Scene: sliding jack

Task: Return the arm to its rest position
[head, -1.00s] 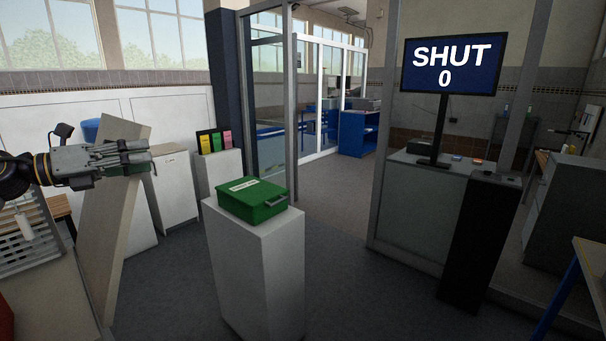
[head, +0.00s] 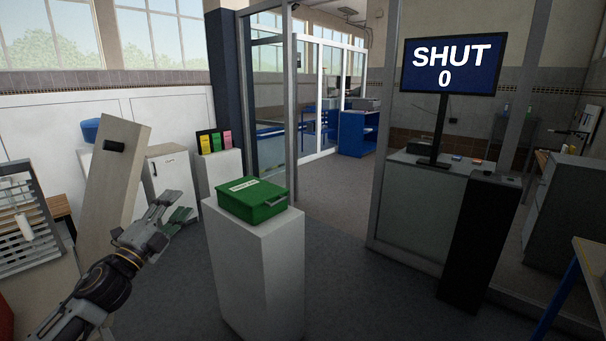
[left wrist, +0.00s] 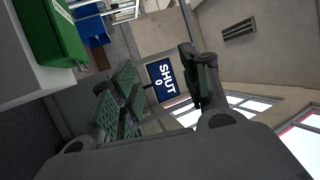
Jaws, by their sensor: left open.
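My left gripper (head: 177,208) is open and empty. It is low at the left in the head view, over the floor between a tilted pale panel (head: 108,190) and a white pedestal (head: 258,255). The panel has a black handle (head: 115,145) near its top, and the gripper is apart from it. In the left wrist view, the green-padded fingers (left wrist: 160,85) are spread with nothing between them. My right gripper is in neither view.
A green box (head: 252,200) sits on the white pedestal close to the right of my left gripper. A white cabinet (head: 170,175) stands behind. A screen (head: 450,65) reads "SHUT 0". A slatted rack (head: 25,225) is at far left.

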